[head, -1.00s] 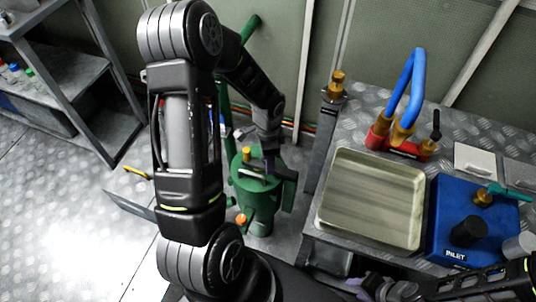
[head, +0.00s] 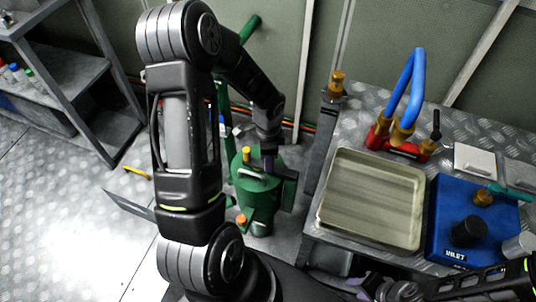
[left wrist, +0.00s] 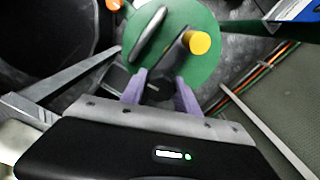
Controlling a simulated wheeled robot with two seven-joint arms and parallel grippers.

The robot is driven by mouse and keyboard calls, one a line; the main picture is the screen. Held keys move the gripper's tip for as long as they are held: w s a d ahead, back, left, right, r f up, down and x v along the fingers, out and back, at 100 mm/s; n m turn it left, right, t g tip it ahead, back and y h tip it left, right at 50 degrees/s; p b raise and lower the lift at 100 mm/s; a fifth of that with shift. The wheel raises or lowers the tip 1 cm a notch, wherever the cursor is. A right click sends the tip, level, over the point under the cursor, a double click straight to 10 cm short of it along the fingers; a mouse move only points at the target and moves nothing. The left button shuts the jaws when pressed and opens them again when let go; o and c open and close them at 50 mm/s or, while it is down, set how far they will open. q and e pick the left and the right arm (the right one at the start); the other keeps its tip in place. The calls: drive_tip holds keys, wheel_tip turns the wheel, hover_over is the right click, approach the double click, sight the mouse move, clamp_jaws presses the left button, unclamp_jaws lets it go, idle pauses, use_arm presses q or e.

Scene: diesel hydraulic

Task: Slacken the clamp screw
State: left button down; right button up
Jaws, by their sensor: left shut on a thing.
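A green cylindrical vessel (head: 262,208) stands on the floor left of the bench. Its round lid (left wrist: 180,60) carries a pale grey handle (left wrist: 149,35) and a yellow knob (left wrist: 199,42). My left gripper (head: 269,164) is low over the lid's right side. In the left wrist view, its two purple fingers (left wrist: 160,90) reach to the lid's near edge, one each side of a small dark part there, partly hidden. They are shut on it; it seems to be the clamp screw. My right gripper (head: 358,287) shows only partly at the bottom, its jaws unclear.
An orange knob (head: 241,219) sits on the vessel's side. Shelves (head: 60,75) stand far left.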

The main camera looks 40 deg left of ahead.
use_arm(q)
drive_tip(key=n, duration=0.7)
drive_tip(key=shift+n, duration=0.4)
drive_tip(key=n, duration=0.6)
drive_tip(key=shift+n, duration=0.4)
drive_tip(key=c, duration=1.3)
unclamp_jaws()
drive_tip(key=shift+n, duration=0.6)
drive_tip(key=shift+c, duration=0.2)
drive_tip(key=o, duration=0.5)
drive_tip(key=shift+r, duration=0.1)
wheel_tip(320, 180, up, 8)
drive_tip(key=shift+f+p, duration=0.2)
drive_tip(key=shift+p, duration=0.35)
